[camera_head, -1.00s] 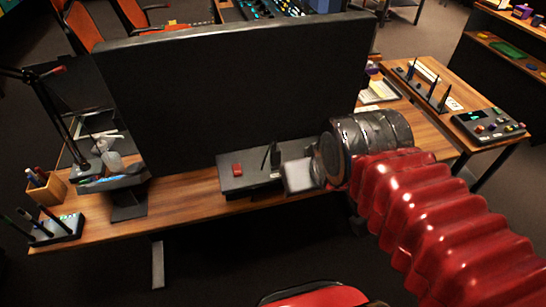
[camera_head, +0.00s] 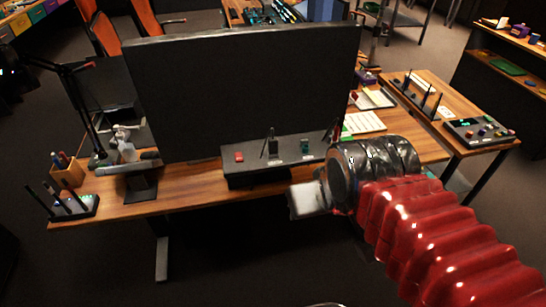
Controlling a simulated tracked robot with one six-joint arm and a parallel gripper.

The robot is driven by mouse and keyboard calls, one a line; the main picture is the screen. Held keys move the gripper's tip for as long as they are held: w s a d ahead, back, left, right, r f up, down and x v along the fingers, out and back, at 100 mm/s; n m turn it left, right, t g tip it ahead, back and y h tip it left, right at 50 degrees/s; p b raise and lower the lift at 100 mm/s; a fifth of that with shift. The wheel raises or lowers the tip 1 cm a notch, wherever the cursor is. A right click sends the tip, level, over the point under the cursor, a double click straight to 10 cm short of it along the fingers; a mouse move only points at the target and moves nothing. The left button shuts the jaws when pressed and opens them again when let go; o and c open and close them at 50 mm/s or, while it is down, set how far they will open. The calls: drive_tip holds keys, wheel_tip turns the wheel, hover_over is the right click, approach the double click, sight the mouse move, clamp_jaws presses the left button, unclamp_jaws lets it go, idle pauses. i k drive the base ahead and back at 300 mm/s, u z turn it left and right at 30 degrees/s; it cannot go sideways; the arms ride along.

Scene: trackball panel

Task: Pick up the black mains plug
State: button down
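A dark panel (camera_head: 240,171) lies on the wooden desk in front of the big black screen. On it, a small upright black piece (camera_head: 272,147) with a thin stem stands near the middle; it may be the black mains plug, but it is too small to be sure. My gripper (camera_head: 304,200) shows as a pale block at the end of my red, ribbed arm, in front of the desk edge and below and right of the black piece, apart from it. Its fingers cannot be made out, so I cannot see whether it is open or holds anything.
On the panel are a red block (camera_head: 239,157) and a dark green piece (camera_head: 305,146). The large black screen (camera_head: 240,90) rises behind it. A pen box (camera_head: 67,176) and a lamp stand on the left. A side desk with devices (camera_head: 479,131) is on the right.

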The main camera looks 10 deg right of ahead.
sight(273, 142)
drive_tip(key=u, duration=0.05)
drive_tip(key=i, duration=0.4)
drive_tip(key=z, duration=2.95)
